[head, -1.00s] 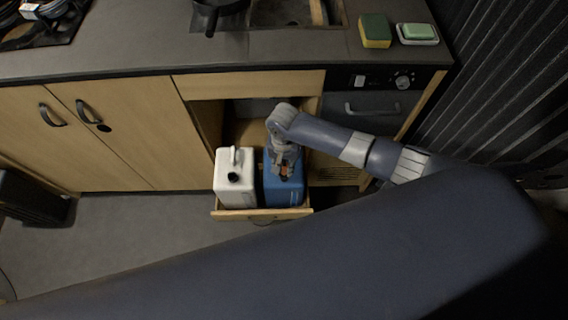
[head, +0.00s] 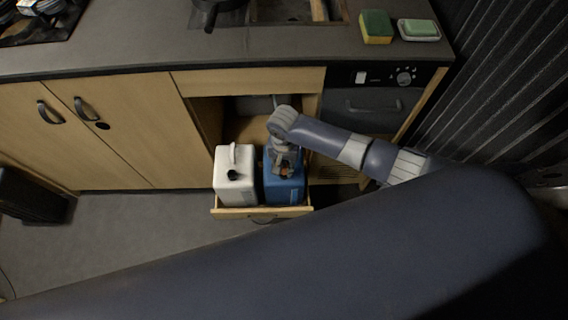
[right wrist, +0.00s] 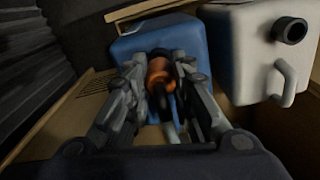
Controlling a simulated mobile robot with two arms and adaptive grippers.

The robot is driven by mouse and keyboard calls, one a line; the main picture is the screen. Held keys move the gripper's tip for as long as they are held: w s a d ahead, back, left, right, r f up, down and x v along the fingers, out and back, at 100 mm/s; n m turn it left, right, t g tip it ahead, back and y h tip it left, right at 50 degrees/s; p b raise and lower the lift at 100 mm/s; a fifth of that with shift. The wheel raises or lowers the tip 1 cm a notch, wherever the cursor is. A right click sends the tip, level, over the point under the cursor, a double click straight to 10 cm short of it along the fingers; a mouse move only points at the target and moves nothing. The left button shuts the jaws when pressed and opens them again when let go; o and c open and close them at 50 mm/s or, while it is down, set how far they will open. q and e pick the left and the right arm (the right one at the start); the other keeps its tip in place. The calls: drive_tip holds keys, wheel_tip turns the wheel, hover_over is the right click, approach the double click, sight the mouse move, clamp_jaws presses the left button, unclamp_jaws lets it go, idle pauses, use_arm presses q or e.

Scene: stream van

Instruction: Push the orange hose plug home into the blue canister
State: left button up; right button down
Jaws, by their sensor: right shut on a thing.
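The blue canister (head: 284,191) stands upright in an open drawer, and it fills the upper middle of the right wrist view (right wrist: 190,38). The orange hose plug (right wrist: 160,70) is at the canister's top between my right fingers; a small bit of orange shows in the head view (head: 285,171). My right gripper (right wrist: 164,72) is shut on the plug, directly over the canister. A dark hose part shows beside the plug. How deep the plug sits in the opening is hidden by the fingers. My left gripper is not in view.
A white canister (head: 235,182) with a black cap stands close to the left of the blue one. The drawer front (head: 240,213) runs before both. The worktop above holds a sponge (head: 376,27) and a soap dish (head: 418,38).

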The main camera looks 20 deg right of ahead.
drive_tip(key=shift+f, duration=0.5)
drive_tip(key=c, duration=1.3)
unclamp_jaws()
drive_tip(key=shift+r, duration=0.15)
wheel_tip(320, 180, up, 12)
drive_tip(key=shift+f, duration=0.1)
drive_tip(key=shift+s, duration=0.1)
